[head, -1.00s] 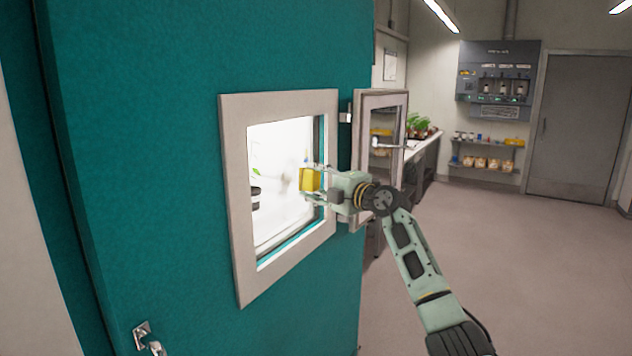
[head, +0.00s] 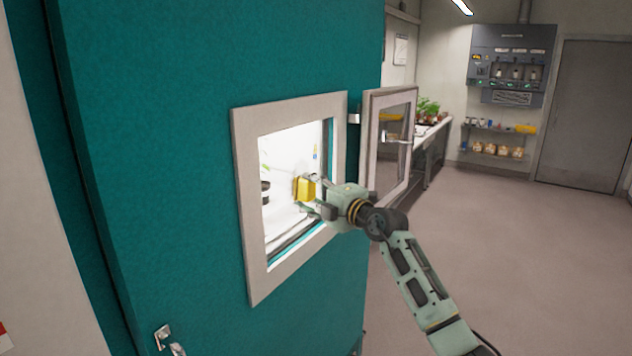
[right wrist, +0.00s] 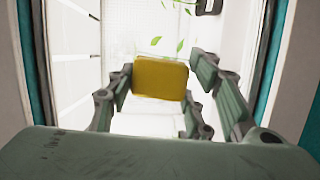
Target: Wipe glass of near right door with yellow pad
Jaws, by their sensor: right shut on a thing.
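My right gripper (head: 316,192) is shut on the yellow pad (head: 303,188) at the bright, framed opening in the teal chamber wall. In the right wrist view the pad (right wrist: 160,77) sits between the fingers, with the white chamber interior behind it. The small framed glass door (head: 390,150) stands open on hinges at the right of the opening. My gripper is left of this door, and the pad is apart from its glass. My left gripper is not in view.
The opening has a pale frame (head: 247,200). Inside are a dark pot (head: 265,192) and green leaves (right wrist: 181,45). A counter with plants (head: 428,108) and a wall shelf (head: 495,143) stand farther back. Open floor (head: 500,250) lies to the right.

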